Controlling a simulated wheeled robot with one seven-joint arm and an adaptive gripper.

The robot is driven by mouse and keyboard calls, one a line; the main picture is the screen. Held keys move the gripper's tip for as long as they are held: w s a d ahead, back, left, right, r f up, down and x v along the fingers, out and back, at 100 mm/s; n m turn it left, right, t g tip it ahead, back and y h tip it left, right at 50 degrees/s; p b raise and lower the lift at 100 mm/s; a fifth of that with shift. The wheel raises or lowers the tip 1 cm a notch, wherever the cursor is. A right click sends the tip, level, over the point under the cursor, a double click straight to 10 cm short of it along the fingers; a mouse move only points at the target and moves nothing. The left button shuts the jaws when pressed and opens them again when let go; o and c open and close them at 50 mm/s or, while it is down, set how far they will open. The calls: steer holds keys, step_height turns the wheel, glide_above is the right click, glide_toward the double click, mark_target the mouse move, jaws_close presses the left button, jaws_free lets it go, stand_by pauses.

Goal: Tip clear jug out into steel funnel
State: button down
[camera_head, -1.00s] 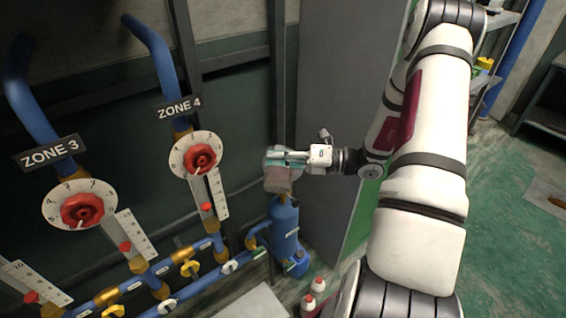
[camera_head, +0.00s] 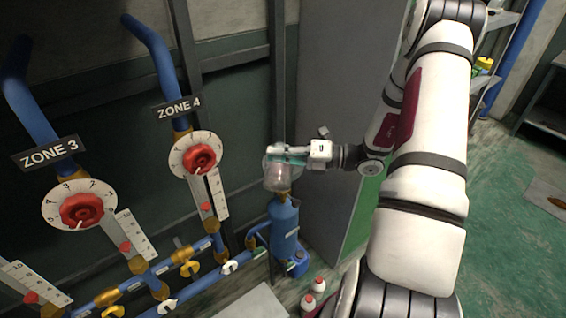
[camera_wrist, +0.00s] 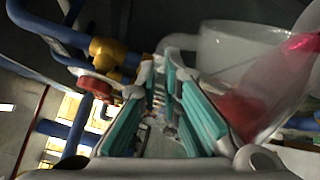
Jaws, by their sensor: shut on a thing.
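My gripper (camera_head: 284,155) is shut on the clear jug (camera_head: 277,178) and holds it above the top of a blue cylinder. The jug is see-through with a pinkish-red content, and looks tilted. In the wrist view the jug (camera_wrist: 215,52) fills the upper right, beside the teal-padded fingers, with red content (camera_wrist: 242,112) low in it and more red at the right edge. I cannot make out the steel funnel clearly; the jug and gripper cover the space over the cylinder. I cannot tell whether liquid is flowing out.
The blue cylinder (camera_head: 284,222) stands beneath the jug, by a tall grey panel (camera_head: 335,110). Pipes with dials marked ZONE 3 (camera_head: 80,206) and ZONE 4 (camera_head: 196,156) run along the left. Red-capped white bottles (camera_head: 318,286) stand on the floor. Open green floor lies at right.

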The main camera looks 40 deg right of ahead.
mark_target(279, 145)
steer(key=shift+w+d+r+m, duration=0.1)
steer(key=shift+w+r+m, duration=0.1)
steer(key=shift+m, duration=0.1)
steer(key=shift+w+d+f+m+b, duration=0.1)
steer(key=shift+w+d+m+b, duration=0.2)
steer(key=shift+w+d+b, duration=0.15)
steer(key=shift+w+d+f+m+b, duration=0.1)
steer(key=shift+w+d+m+b, duration=0.35)
steer(key=shift+w+d, duration=0.2)
steer(key=shift+w+d+r+m+b, duration=0.2)
steer(key=shift+w+d+r+m, duration=0.15)
steer(key=shift+m, duration=0.3)
steer(key=shift+w+d+r+m+b, duration=0.2)
steer(key=shift+w+d+m, duration=0.1)
steer(key=shift+w+m, duration=0.25)
stand_by(0.7)
